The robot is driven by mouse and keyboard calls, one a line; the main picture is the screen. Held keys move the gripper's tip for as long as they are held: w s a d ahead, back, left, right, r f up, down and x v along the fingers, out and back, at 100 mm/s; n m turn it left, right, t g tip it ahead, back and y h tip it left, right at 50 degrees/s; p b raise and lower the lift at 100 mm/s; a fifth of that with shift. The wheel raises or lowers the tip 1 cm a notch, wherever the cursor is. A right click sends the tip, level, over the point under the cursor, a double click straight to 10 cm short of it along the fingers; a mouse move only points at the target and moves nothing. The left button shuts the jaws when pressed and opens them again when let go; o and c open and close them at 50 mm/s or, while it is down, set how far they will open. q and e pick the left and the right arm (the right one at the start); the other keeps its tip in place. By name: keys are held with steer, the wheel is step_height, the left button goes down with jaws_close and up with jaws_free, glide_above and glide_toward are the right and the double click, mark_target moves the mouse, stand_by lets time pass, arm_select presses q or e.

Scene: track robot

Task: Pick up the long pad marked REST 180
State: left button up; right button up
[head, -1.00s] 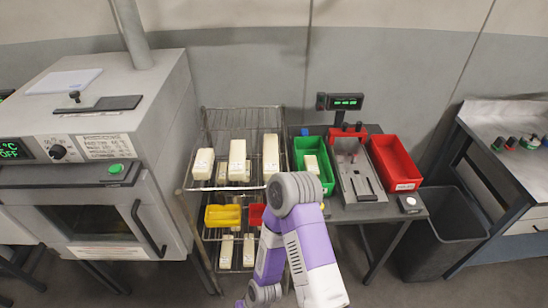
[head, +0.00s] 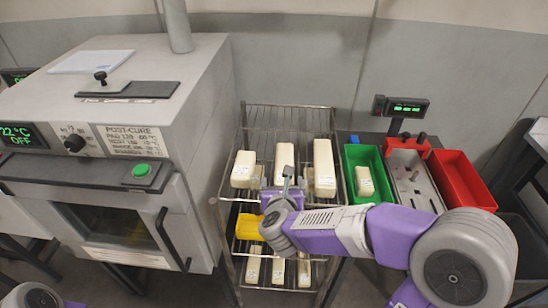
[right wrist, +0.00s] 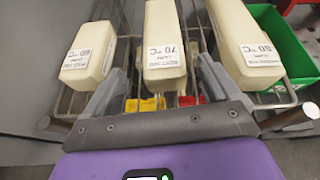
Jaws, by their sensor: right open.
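Three cream pads lie side by side on the top shelf of a wire rack. The left pad (head: 244,168) looks shorter; the middle pad (head: 284,158) and right pad (head: 324,168) look long. In the right wrist view, labels on the left pad (right wrist: 92,52), middle pad (right wrist: 163,45) and right pad (right wrist: 245,40) show 60, 70 and what looks like 50 °C; their names are too small to read surely. My right gripper (right wrist: 165,84) is open and empty at the middle pad's near end, a finger to either side. It partly hides that pad in the head view (head: 283,185). My left gripper is out of view.
The wire rack (head: 292,108) has a yellow bin (head: 249,227) and more pads below. The grey oven (head: 120,215) stands close on the left. A green bin (head: 352,157) with a pad and a red bin (head: 462,178) stand on the right bench.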

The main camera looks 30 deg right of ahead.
steer(key=shift+w+d+r+m, duration=0.2)
steer(key=shift+w+d+m, duration=0.05)
steer(key=shift+m, duration=0.15)
steer(key=shift+w+d, duration=0.2)
steer(key=b+x, duration=0.1)
steer(key=x, duration=0.5)
steer(key=shift+d+f, duration=0.1)
steer(key=shift+d, duration=0.1)
steer(key=shift+s, duration=0.1)
steer(key=c, duration=1.1)
